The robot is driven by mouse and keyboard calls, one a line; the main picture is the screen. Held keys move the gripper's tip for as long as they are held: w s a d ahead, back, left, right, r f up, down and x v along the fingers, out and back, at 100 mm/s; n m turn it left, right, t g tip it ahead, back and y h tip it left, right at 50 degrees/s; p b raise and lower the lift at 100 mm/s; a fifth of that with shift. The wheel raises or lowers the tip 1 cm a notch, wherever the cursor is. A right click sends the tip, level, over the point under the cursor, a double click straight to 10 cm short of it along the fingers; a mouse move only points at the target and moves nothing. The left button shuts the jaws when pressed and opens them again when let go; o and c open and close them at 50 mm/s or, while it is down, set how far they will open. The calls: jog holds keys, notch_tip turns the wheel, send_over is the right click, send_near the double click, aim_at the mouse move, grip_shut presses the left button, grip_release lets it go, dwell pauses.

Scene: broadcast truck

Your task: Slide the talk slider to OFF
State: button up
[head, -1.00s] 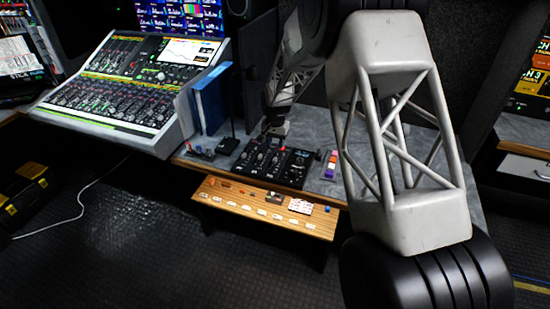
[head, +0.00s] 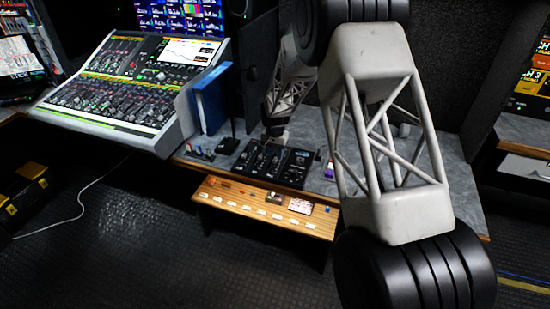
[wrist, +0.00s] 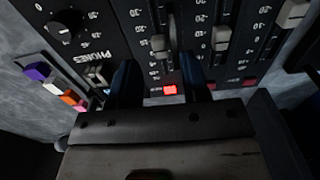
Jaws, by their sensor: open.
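The black audio panel (head: 270,161) lies on the grey desk in the head view. In the wrist view, the panel face (wrist: 120,20) shows upside down, with several faders and a PHONES knob (wrist: 66,24). No talk label is readable. A small grey switch or slider (wrist: 96,76) is just left of the left finger, partly hidden. My gripper (wrist: 160,82) is open, its two dark fingers pointing at the panel. A grey fader cap (wrist: 159,46) and a lit red button (wrist: 170,90) show between them. Nothing is held. Contact cannot be told.
Coloured blocks (wrist: 62,87) lie on the desk beside the panel. A blue binder (head: 211,100) and a large mixing console (head: 130,90) stand to the left. A wooden shelf (head: 265,206) with white labels projects below the desk's front edge.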

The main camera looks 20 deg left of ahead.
aim_at(275, 159)
jog(key=shift+f, duration=1.6)
grip_shut()
